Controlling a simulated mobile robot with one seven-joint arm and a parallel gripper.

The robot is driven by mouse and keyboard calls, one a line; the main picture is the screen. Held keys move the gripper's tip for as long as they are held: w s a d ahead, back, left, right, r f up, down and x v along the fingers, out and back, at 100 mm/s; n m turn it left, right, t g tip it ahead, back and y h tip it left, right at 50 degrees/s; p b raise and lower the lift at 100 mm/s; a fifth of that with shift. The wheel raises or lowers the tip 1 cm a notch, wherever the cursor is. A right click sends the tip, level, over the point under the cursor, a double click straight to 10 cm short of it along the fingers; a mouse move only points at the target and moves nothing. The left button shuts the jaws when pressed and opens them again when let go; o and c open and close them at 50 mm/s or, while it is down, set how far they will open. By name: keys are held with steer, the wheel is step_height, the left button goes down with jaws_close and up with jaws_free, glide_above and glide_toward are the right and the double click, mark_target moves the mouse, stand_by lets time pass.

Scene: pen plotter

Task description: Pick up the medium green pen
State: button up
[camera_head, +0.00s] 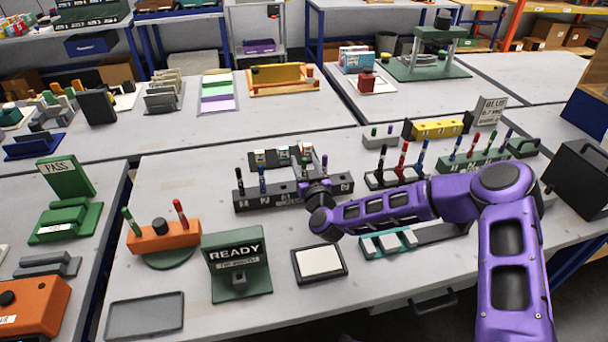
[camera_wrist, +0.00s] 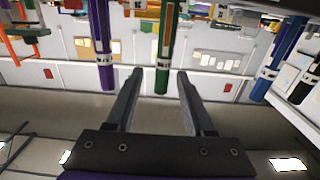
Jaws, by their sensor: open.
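The green pen (camera_wrist: 165,50) stands in line between the tips of my gripper (camera_wrist: 160,74) in the wrist view. It appears upside down there, and its far end is cut off by the frame's top. My gripper is open, and its fingers flank the pen's near end without visible contact. A purple pen (camera_wrist: 100,45) is just left of the fingers, and a blue pen (camera_wrist: 275,60) is farther right. In the head view my gripper (camera_head: 316,192) is at the right part of the dark pen rack (camera_head: 270,197); its fingers cannot be made out.
A blue pen (camera_head: 262,180) and a black pen (camera_head: 240,182) stand in the rack's left part. Another rack with black, red and blue pens (camera_head: 402,160) is to the right. A READY sign (camera_head: 236,262), an orange pen block (camera_head: 163,237) and a white pad (camera_head: 319,262) lie in front.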

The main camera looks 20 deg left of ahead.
steer(key=x, duration=0.3)
steer(key=shift+a, duration=0.15)
steer(key=shift+r, duration=0.1)
jaws_close()
stand_by(1.2)
